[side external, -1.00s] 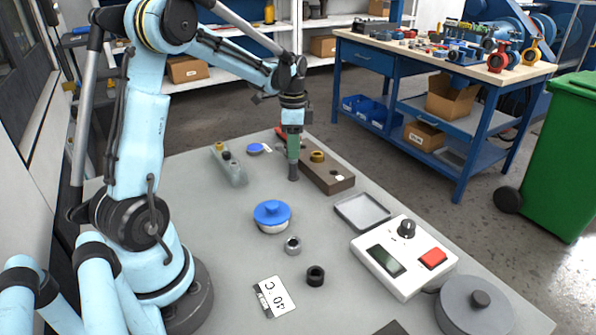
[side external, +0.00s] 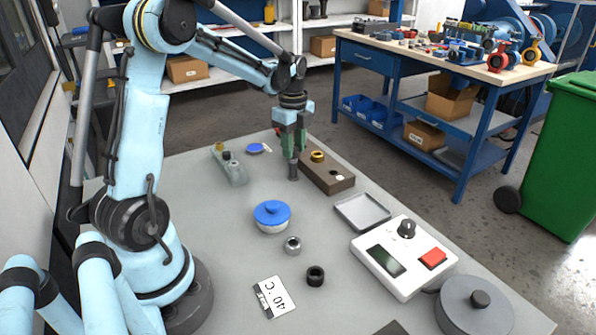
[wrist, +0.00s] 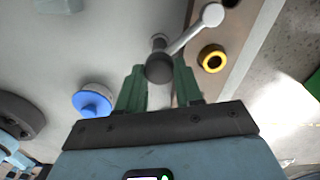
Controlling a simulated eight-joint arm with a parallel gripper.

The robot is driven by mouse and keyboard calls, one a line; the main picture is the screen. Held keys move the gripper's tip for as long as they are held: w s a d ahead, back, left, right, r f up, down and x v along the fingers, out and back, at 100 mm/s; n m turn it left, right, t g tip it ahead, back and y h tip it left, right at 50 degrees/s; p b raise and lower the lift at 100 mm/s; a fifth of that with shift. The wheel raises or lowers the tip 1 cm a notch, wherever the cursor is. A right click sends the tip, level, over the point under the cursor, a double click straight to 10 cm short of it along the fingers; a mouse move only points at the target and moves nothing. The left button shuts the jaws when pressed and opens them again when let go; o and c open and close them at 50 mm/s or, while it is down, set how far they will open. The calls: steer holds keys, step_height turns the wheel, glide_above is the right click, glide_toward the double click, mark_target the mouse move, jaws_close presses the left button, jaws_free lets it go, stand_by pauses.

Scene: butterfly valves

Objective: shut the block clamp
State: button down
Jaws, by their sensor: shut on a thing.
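The brown block (side external: 328,178) lies on the grey table in the side view, with a yellow ring on top. In the wrist view a silver lever (wrist: 190,31) runs from a round end over the brown block (wrist: 228,42) to a dark round knob (wrist: 160,67). I take this lever for the clamp's arm. My gripper (side external: 291,153) points down beside the block's left edge. Its green fingers (wrist: 160,90) are shut on the knob. A grey cylindrical end (side external: 293,172) shows below the fingertips. Where the lever joins the block is hidden in the side view.
A blue-knobbed lid (side external: 271,214), a grey tray (side external: 362,211) and a white control box (side external: 403,258) stand nearer the camera. A grey fixture (side external: 229,166) lies left of my gripper. The table between fixture and lid is clear.

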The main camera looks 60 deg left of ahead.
steer(key=m, duration=0.5)
steer(key=shift+s+m, duration=0.1)
steer(key=shift+m, duration=2.3)
steer(key=c, duration=0.7)
jaws_free()
steer(key=shift+c, duration=0.2)
step_height(320, 180, up, 12)
steer(key=shift+r, duration=0.1)
